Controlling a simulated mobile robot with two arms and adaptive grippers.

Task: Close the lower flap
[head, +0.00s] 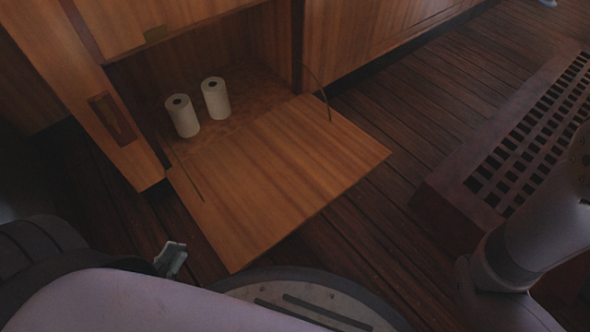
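The lower flap (275,180) is a wooden panel hinged at the bottom of a low cabinet. It is open, lying about level and sticking out over the floor. A thin curved stay shows at each side of it. My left gripper (171,259) is at the lower left, near the flap's front left corner and apart from it in the picture. Only a small part of it shows beyond my arm, so its opening is hidden. My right arm (535,235) is at the right edge; its gripper is not visible.
Two white paper rolls (183,116) (215,98) stand inside the cabinet, behind the flap. A wooden panel with a recessed handle (112,119) stands at the left. A raised wooden grating (510,150) lies at the right. Dark plank floor (400,120) is clear between flap and grating.

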